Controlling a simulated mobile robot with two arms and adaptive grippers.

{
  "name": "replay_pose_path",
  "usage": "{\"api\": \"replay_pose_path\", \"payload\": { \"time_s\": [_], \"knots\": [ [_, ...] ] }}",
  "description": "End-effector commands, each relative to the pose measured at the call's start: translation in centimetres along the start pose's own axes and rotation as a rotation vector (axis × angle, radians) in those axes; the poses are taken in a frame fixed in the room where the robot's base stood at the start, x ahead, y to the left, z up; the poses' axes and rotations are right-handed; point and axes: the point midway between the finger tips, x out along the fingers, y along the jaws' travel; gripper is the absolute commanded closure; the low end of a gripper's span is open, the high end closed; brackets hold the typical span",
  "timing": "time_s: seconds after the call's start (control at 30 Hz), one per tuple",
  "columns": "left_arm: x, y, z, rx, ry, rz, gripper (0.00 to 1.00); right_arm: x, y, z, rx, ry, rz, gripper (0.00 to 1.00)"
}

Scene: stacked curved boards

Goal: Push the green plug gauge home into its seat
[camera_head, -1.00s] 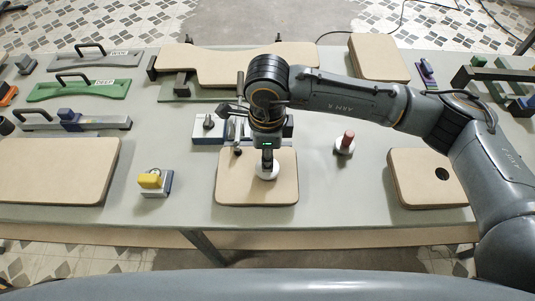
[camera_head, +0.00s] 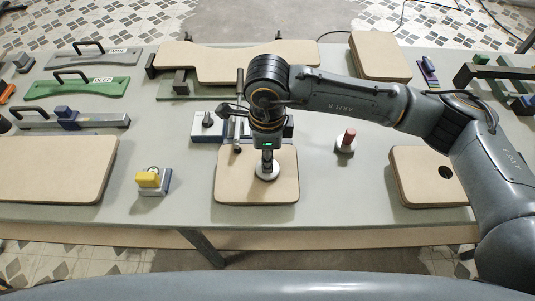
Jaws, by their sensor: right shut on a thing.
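My right gripper (camera_head: 267,162) points straight down over a tan board (camera_head: 230,189) at the front middle of the table. It is shut on the upright handle of a plug gauge, whose pale round collar (camera_head: 267,174) shows just below the fingers at the board's face. The fingers hide most of the handle, and I see no clear green on it. The hole under the collar is hidden, so I cannot tell how deep the plug sits. My left gripper is out of view.
A red-handled plug (camera_head: 347,137) stands on a pale round base to the right. A yellow block (camera_head: 148,179) on a grey base is at the left. A tan board with a dark hole (camera_head: 415,180) lies at the right. The table between them is clear.

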Motion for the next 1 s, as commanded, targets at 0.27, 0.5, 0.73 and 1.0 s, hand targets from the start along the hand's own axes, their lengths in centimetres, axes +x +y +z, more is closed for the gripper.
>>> {"api": "replay_pose_path", "payload": {
  "time_s": [0.27,0.5,0.73,1.0],
  "knots": [
    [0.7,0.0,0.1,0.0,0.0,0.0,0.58,0.6,0.0,0.0,0.0,0.0,0.0,1.0],
    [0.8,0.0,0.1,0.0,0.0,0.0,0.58,0.6,0.0,0.0,0.0,0.0,0.0,0.51],
    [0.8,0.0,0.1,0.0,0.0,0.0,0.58,0.7,0.0,0.0,0.0,0.0,0.0,0.49],
    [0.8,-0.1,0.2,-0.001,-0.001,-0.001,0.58,-1.2,-0.1,0.1,0.0,-0.002,-0.004,0.49]
  ]
}}
